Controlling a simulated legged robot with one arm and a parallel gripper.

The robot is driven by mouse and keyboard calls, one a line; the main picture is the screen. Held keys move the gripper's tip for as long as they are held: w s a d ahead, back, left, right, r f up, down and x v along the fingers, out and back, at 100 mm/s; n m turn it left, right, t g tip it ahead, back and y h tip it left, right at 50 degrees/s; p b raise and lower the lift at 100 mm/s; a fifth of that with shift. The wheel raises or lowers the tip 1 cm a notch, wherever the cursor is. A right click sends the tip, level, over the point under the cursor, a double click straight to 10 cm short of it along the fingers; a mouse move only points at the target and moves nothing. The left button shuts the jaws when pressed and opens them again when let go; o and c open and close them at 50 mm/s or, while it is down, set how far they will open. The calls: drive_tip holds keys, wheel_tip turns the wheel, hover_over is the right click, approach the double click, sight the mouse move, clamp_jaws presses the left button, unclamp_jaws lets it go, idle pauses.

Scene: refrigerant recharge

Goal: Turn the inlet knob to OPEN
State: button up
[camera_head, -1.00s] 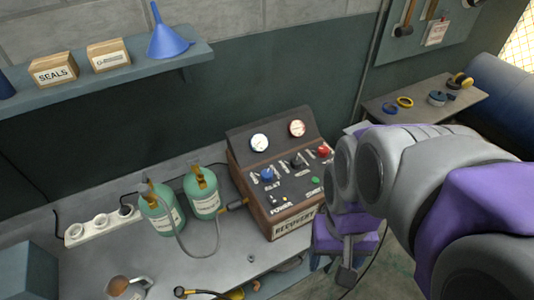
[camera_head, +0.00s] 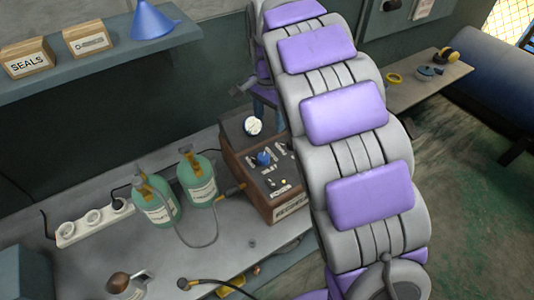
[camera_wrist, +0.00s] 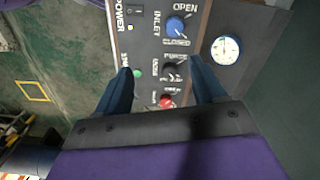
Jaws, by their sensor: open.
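The blue inlet knob (camera_wrist: 176,25) is on the dark panel of the recovery machine (camera_wrist: 140,45). OPEN is printed above it and CLOSED below it in the wrist view. I cannot clearly tell where its pointer sits. The knob also shows in the head view (camera_head: 264,158). My gripper (camera_wrist: 160,63) is open, its two blue fingers wide apart over the panel. It holds nothing and is apart from the inlet knob, which lies beyond the fingertips. In the head view my arm hides the machine's right part, and the gripper (camera_head: 252,94) shows partly behind it.
A black knob (camera_wrist: 173,72), a red knob (camera_wrist: 166,101) and a green button (camera_wrist: 138,73) lie in or near the gap between my fingers. A gauge (camera_wrist: 225,49) stands right of the knobs. Two green cylinders (camera_head: 156,201) with a hose stand left of the machine.

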sight(262, 157)
drive_tip(key=f+b, duration=0.1)
drive_tip(key=f, duration=0.5)
drive_tip(key=w+a+f+b, duration=0.1)
drive_tip(key=f, duration=0.5)
drive_tip(key=w+a+f+b, duration=0.1)
drive_tip(key=f, duration=0.5)
drive_tip(key=shift+f, duration=0.2)
drive_tip(key=shift+a, duration=0.1)
drive_tip(key=shift+c, duration=1.1)
drive_tip(key=c, duration=0.8)
drive_tip(key=shift+c, duration=0.2)
